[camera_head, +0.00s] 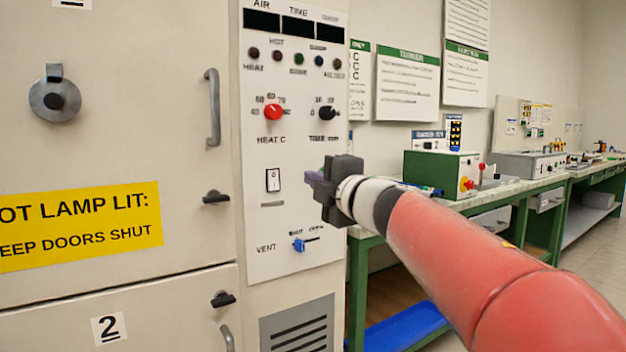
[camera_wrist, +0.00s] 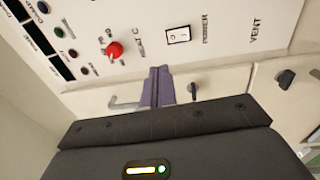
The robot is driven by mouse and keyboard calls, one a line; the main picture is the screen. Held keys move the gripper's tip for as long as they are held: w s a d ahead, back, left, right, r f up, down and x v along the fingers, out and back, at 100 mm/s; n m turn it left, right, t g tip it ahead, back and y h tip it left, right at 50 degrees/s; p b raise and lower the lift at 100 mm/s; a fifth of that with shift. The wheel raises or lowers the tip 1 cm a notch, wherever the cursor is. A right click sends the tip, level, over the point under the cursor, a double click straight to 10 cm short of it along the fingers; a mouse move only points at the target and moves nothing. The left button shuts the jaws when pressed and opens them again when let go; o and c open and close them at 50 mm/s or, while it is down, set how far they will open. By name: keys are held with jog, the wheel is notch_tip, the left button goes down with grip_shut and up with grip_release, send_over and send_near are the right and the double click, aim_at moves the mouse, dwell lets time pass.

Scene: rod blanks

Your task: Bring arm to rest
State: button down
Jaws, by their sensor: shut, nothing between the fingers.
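My gripper (camera_head: 316,183) is in front of the lower middle of the control panel in the head view, to the right of the white power switch (camera_head: 273,180). In the wrist view my gripper's fingers (camera_wrist: 158,84) are together with nothing between them. My red arm reaches in from the lower right. The panel (camera_head: 258,221) also shows in the wrist view, with the red heat knob (camera_wrist: 114,49) and the power switch (camera_wrist: 178,35). I cannot tell the exact gap between the fingertips and the panel.
The cabinet's upper door (camera_head: 120,130) has a handle (camera_head: 212,107) and a black latch (camera_head: 216,197). A blue vent slider (camera_head: 299,245) sits low on the panel. A green bench (camera_head: 470,205) with a green box (camera_head: 440,172) stands at the right, behind my arm.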

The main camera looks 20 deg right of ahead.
jog(key=s+d+f+m+g+h, duration=0.2)
jog(key=s+d+f+m+h, duration=0.4)
jog(key=s+f+m+h, duration=0.65)
jog(key=s+a+f+m+g+y, duration=0.3)
jog(key=s+a+f+m+g, duration=0.1)
jog(key=s+f, duration=0.4)
jog(key=s+a+f+m+g+y+p, duration=0.1)
jog(key=s+a+f+m+g+y, duration=0.2)
jog(key=s+f, duration=0.5)
notch_tip(320, 180, down, 4)
jog(key=a+m+g, duration=0.1)
jog(key=m+g, duration=0.1)
jog(key=g, duration=0.1)
jog(key=shift+s+y, duration=0.15)
jog(key=shift+y, duration=0.2)
jog(key=shift+r, duration=0.1)
